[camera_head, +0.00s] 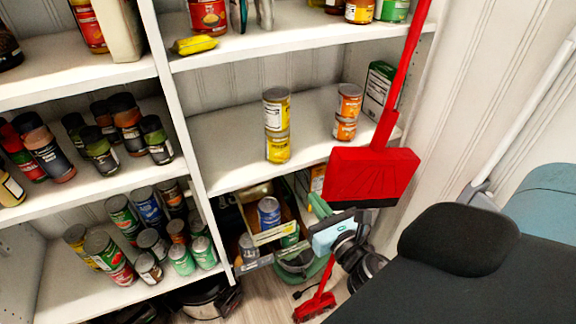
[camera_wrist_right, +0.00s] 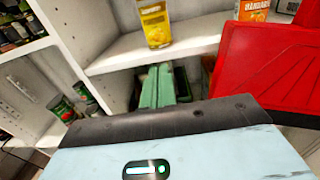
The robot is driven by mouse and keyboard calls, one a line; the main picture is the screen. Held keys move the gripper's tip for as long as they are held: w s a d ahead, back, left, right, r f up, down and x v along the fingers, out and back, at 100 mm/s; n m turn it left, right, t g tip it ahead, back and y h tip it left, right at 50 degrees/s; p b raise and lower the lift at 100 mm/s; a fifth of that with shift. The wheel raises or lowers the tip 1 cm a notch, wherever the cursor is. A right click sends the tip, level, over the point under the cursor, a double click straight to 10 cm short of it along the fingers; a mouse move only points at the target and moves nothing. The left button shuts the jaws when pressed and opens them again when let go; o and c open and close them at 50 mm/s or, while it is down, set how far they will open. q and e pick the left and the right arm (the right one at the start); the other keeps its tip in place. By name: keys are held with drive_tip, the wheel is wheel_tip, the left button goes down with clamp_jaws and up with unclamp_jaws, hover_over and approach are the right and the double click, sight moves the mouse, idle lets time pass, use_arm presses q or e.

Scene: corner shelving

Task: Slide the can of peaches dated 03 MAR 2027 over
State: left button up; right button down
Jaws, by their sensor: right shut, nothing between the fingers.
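Two yellow-labelled cans (camera_head: 277,110) stand stacked on the middle shelf (camera_head: 225,135) in the head view. I cannot read their name or date; the upper one shows a white panel. A yellow can (camera_wrist_right: 155,24) also shows in the right wrist view, near the shelf's front edge. Two orange cans stand stacked farther right (camera_head: 347,103), and an orange can reading MANDARIN shows in the right wrist view (camera_wrist_right: 253,10). My right gripper (camera_head: 312,197), with green fingers, is shut and empty. In the right wrist view its fingers (camera_wrist_right: 157,85) are below the shelf edge, apart from the cans. My left gripper is out of view.
Several jars and cans fill the left shelves. Shelf space left of the yellow cans is clear.

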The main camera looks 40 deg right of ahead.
sight(284, 158)
drive_tip(key=w, duration=0.4)
drive_tip(key=w+d, duration=0.1)
drive_tip(key=w, duration=0.3)
drive_tip(key=w+d+p, duration=0.1)
drive_tip(key=w, duration=0.3)
drive_tip(key=shift+d, duration=0.15)
drive_tip(key=shift+w+d, duration=0.15)
drive_tip(key=shift+w, duration=0.4)
drive_tip(key=shift+w+d, duration=0.2)
drive_tip(key=shift+w, duration=0.75)
drive_tip(key=shift+w+d, duration=0.2)
drive_tip(key=shift+w, duration=0.7)
drive_tip(key=shift+s, duration=0.2)
